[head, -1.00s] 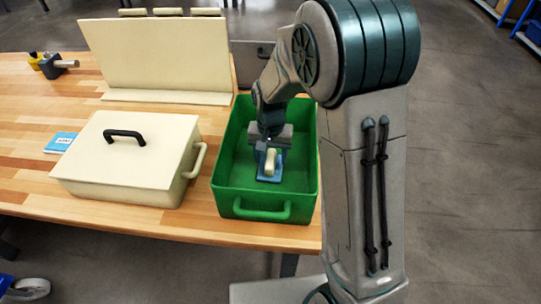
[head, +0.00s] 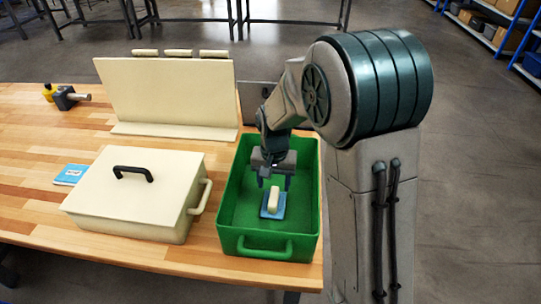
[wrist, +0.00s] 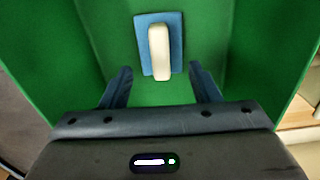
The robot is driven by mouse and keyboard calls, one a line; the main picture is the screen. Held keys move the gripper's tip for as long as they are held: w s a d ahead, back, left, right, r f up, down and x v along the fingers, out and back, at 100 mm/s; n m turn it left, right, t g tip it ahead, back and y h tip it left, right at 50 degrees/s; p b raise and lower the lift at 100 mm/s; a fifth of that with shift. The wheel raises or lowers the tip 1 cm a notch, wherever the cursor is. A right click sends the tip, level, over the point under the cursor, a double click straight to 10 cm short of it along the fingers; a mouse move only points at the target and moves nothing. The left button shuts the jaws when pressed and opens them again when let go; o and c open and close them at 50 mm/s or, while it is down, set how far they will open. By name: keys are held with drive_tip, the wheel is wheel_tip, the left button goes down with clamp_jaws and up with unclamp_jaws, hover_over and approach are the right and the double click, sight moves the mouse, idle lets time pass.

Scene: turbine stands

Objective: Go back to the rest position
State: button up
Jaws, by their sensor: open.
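My gripper (head: 273,180) is open and empty inside the green bin (head: 267,243), above its floor. In the wrist view, the two fingers of my gripper (wrist: 160,86) stand apart. A blue block with a cream bar on top (head: 272,203) lies on the bin floor, just in front of the fingers. The wrist view also shows the cream bar (wrist: 159,52) on its blue base (wrist: 145,38), beyond the fingertips and apart from them.
A cream case (head: 130,195) with a black handle stands left of the bin. A cream upright panel (head: 170,90) stands behind. A blue booklet (head: 72,175) and a dark clamp-like tool (head: 66,97) lie on the wooden table (head: 45,145) at left.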

drive_tip(key=s+d+r+n+t, duration=0.1)
drive_tip(key=s+d+r, duration=0.2)
drive_tip(key=s, duration=0.3)
drive_tip(key=s+d+r+t, duration=0.1)
drive_tip(key=s+d+r, duration=0.2)
drive_tip(key=s+r, duration=0.3)
drive_tip(key=s+d+r+n+t+b, duration=0.1)
drive_tip(key=s+d+r, duration=0.2)
drive_tip(key=s, duration=0.4)
drive_tip(key=shift+d+r+n+t, duration=0.3)
drive_tip(key=shift+d+r+t, duration=0.1)
drive_tip(key=shift+r, duration=0.4)
